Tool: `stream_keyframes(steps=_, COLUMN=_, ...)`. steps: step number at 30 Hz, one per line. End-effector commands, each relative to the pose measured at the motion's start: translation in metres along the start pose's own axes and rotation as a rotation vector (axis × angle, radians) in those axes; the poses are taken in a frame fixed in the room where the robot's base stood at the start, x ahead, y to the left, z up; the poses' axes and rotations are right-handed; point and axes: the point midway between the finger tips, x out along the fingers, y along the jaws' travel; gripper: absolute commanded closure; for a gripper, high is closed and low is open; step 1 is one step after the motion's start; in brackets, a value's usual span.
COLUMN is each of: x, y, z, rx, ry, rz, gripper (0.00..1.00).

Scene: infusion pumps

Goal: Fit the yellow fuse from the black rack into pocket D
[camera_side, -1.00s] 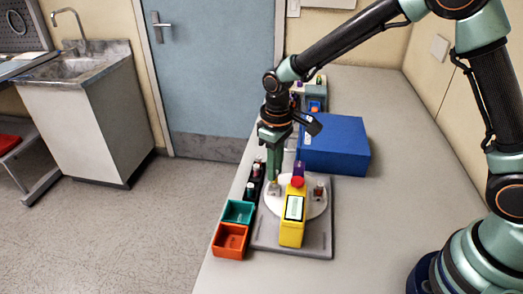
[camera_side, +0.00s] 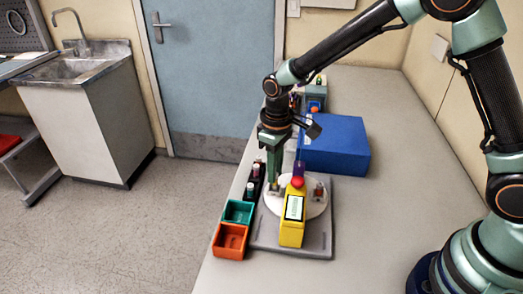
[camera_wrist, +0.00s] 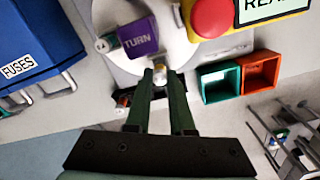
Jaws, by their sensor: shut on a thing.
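My gripper (camera_side: 274,190) points down over the left part of the white round disc (camera_side: 315,209). In the wrist view its fingertips (camera_wrist: 161,76) are close together on a small pale, yellowish piece (camera_wrist: 160,72), likely the yellow fuse, mostly hidden by the fingers. The piece is at the disc's near edge in that view; I cannot tell whether it is seated in a pocket. The black rack (camera_side: 255,182) stands just left of the disc with several capped fuses. The rack shows partly beside the fingers in the wrist view (camera_wrist: 122,104). No pocket letter D is readable.
A purple TURN block (camera_wrist: 138,38) stands on the disc. A yellow unit (camera_side: 292,225) with a screen and red button (camera_side: 297,182) is in front. Teal (camera_side: 238,212) and orange bins (camera_side: 230,240) sit left; a blue FUSES box (camera_side: 335,146) is behind. The table's right is clear.

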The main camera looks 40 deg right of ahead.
Motion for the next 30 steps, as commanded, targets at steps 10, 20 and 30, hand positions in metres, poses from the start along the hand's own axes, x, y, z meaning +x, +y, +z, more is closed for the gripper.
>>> stream_keyframes(steps=10, x=0.006, y=0.0, z=0.0, rx=0.0, ry=0.001, rz=0.0, gripper=1.0)
stream_keyframes(steps=20, x=0.013, y=0.0, z=0.0, rx=0.0, ry=-0.001, rz=0.0, gripper=1.0)
stream_keyframes(steps=30, x=0.013, y=0.0, z=0.0, rx=0.0, ry=0.0, rz=0.0, gripper=0.69)
